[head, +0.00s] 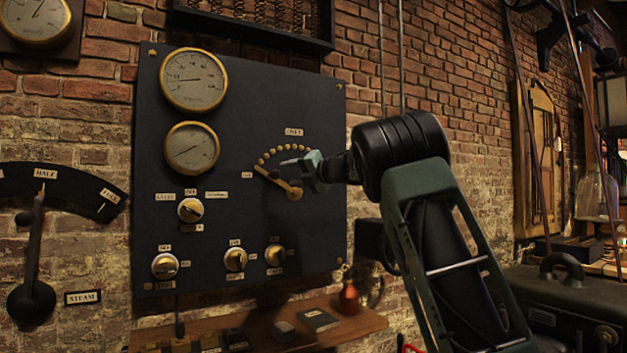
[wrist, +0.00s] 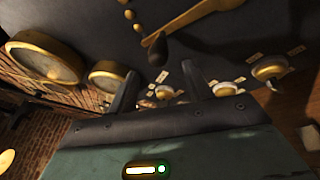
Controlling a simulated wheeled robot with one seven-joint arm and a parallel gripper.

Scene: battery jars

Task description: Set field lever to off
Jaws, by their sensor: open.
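The field lever (head: 284,183) is a brass arm on the dark panel. It runs from a round brass hub at lower right up and left to a dark knob, towards the left end of an arc of brass studs (head: 272,152). A small label (head: 247,175) sits left of that end; its text is too small to read surely. My gripper (head: 290,162) is at the panel in front of the arc, close to the knob. In the wrist view its two fingers (wrist: 160,72) are open and apart, and the lever's dark knob (wrist: 157,50) shows just beyond the gap between them.
The panel (head: 240,110) also carries two round gauges (head: 194,79) and several brass rotary knobs (head: 190,210) to the left and below. A wooden shelf (head: 360,322) with small items juts out under it. A large steam lever (head: 38,240) stands at far left.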

